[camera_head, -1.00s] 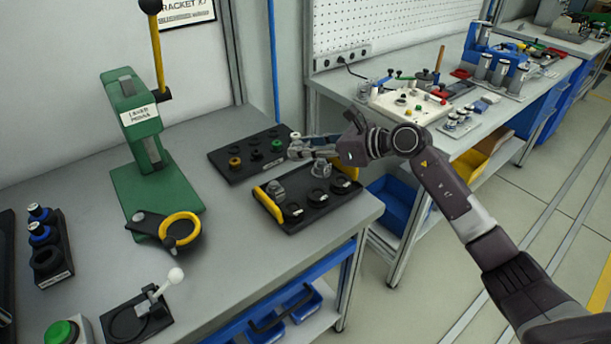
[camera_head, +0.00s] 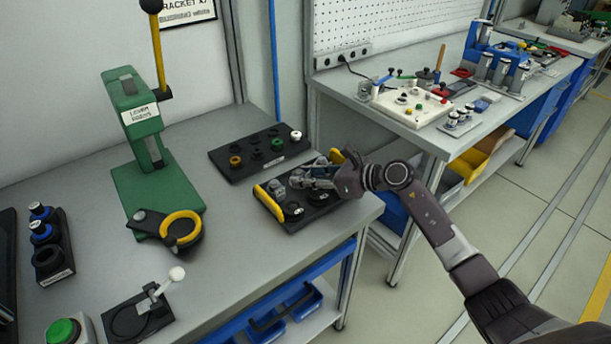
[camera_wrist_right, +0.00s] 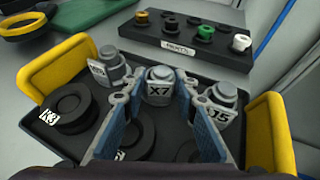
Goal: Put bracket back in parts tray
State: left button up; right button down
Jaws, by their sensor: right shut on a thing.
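The parts tray (camera_head: 287,228) is black with yellow end handles and round recesses; it also shows in the wrist view (camera_wrist_right: 62,145). My right gripper (camera_wrist_right: 160,104) is shut on a grey bracket (camera_wrist_right: 160,88) labelled X7, with a blue-padded finger on each side. The bracket looks upright in the middle of the far row. Its base is hidden, so I cannot tell whether it touches the tray. A grey bracket (camera_wrist_right: 113,66) stands to its left and one labelled J5 (camera_wrist_right: 220,102) to its right. In the head view my right gripper (camera_head: 300,179) is over the tray.
Behind the tray is a black rack (camera_head: 232,172) with coloured round parts. A green lever press (camera_head: 150,180) stands to the left. Bare grey bench (camera_head: 225,235) lies between press and tray. The bench's right edge is close to the tray.

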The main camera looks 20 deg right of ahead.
jog(key=c, duration=2)
grip_release()
jog(key=shift+f, duration=0.2)
jog(key=shift+o, duration=0.9)
jog(key=shift+r, duration=0.1)
jog(key=shift+r, duration=0.2)
jog(key=p+v, duration=0.2)
jog(key=v, duration=0.8)
jog(key=shift+s+d+r, duration=0.1)
jog(key=shift+s+d, duration=0.1)
jog(key=shift+d, duration=0.05)
jog(key=shift+s+d+r, duration=0.35)
jog(key=shift+s+d, duration=0.05)
jog(key=shift+s, duration=0.05)
